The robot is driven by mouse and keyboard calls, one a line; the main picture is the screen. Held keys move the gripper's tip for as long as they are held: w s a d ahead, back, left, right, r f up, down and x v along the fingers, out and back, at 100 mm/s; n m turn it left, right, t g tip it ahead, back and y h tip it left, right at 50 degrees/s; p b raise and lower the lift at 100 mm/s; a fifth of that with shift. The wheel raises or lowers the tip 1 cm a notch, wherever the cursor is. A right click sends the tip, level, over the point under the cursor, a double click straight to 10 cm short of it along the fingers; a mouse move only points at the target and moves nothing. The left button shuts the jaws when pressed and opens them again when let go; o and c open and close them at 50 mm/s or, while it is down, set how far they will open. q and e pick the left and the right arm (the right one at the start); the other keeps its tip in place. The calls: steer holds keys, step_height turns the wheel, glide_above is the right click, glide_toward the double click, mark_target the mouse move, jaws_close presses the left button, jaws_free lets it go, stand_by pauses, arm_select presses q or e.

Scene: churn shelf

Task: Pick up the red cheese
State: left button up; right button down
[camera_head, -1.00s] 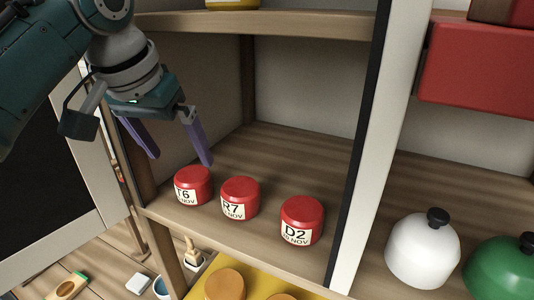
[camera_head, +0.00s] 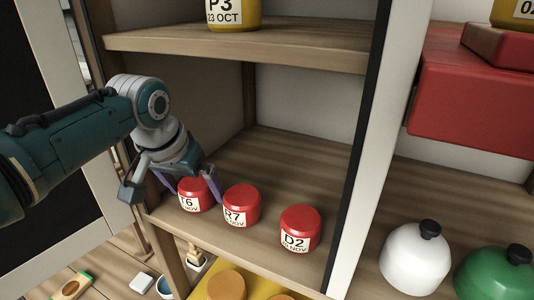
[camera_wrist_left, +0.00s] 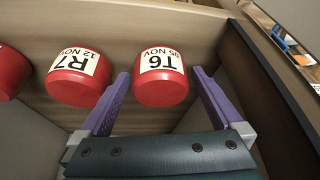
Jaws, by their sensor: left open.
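Three red cheeses stand in a row on the wooden shelf: T6 (camera_head: 194,194) at the left, R7 (camera_head: 241,206) in the middle, D2 (camera_head: 300,229) at the right. My left gripper (camera_head: 191,190) is open, with its purple fingers on either side of the T6 cheese. In the left wrist view the T6 cheese (camera_wrist_left: 161,82) sits between the open fingertips (camera_wrist_left: 159,74), with gaps on both sides. The R7 cheese (camera_wrist_left: 78,78) is just left of the left finger there. My right gripper is not in view.
A shelf board (camera_head: 290,52) with a yellow jar (camera_head: 234,14) is above. A white upright (camera_head: 372,190) divides the unit. White (camera_head: 414,262) and green (camera_head: 494,274) domes stand at right. The shelf behind the cheeses is clear.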

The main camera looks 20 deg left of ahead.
arm_select(q)
steer(key=c, duration=1.4)
steer(key=shift+r, duration=0.2)
